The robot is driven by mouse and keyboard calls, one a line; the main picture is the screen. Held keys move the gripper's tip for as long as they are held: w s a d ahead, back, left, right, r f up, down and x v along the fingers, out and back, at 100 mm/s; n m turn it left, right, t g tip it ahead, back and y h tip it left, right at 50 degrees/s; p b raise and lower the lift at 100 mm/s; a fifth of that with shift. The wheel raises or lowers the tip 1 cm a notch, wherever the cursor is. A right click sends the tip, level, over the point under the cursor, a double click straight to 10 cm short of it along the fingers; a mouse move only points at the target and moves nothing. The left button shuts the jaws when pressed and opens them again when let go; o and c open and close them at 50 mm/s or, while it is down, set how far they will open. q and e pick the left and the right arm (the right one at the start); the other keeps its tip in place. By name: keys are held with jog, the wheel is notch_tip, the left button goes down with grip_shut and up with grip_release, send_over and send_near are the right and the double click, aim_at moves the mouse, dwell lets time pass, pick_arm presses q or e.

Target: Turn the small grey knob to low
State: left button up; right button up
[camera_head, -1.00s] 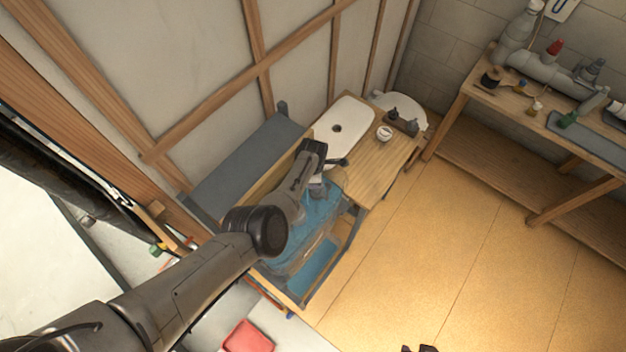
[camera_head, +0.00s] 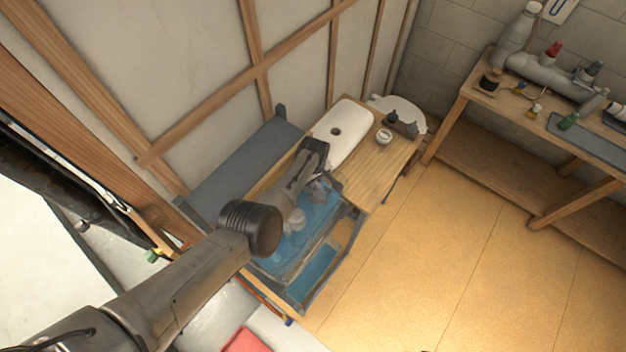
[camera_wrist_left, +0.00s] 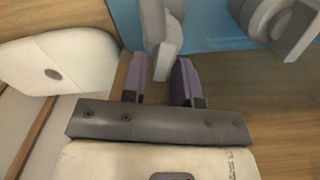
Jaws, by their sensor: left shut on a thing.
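My left gripper (camera_wrist_left: 161,80) is at the blue panel (camera_wrist_left: 212,20) beside the wooden top. In the left wrist view its two purplish fingers stand on either side of the flat grip of the small grey knob (camera_wrist_left: 165,58), and it is shut on that grip. A bigger grey knob (camera_wrist_left: 290,28) stands to the right on the same blue panel. In the head view the left gripper (camera_head: 322,182) hides most of the small knob, and the blue panel (camera_head: 318,213) shows below the arm. The knob's setting marks cannot be read. My right gripper does not show.
A small white cup (camera_head: 383,136) and dark fittings stand there. A workbench (camera_head: 520,100) with grey pipes is at the right. The floor (camera_head: 450,240) between is clear.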

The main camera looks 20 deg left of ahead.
pick_arm(q)
jog(key=m, duration=0.5)
jog(key=shift+w+d+f+m+b, duration=0.1)
jog(key=shift+w+d+m+b, duration=0.1)
jog(key=shift+w+m+b, duration=0.1)
jog(key=m, duration=0.4)
jog(key=shift+d, duration=0.3)
jog(key=m, duration=0.5)
jog(key=shift+d, duration=0.3)
jog(key=m, duration=0.4)
jog(key=shift+s+d+m, duration=0.2)
jog(key=shift+d+m, duration=0.05)
jog(key=shift+m, duration=0.45)
jog(key=o, duration=0.7)
jog(key=shift+w, duration=0.1)
jog(key=shift+c, duration=0.2)
jog(key=shift+d+r+p, duration=0.15)
jog(key=shift+r+p, duration=0.1)
jog(key=shift+p, duration=0.1)
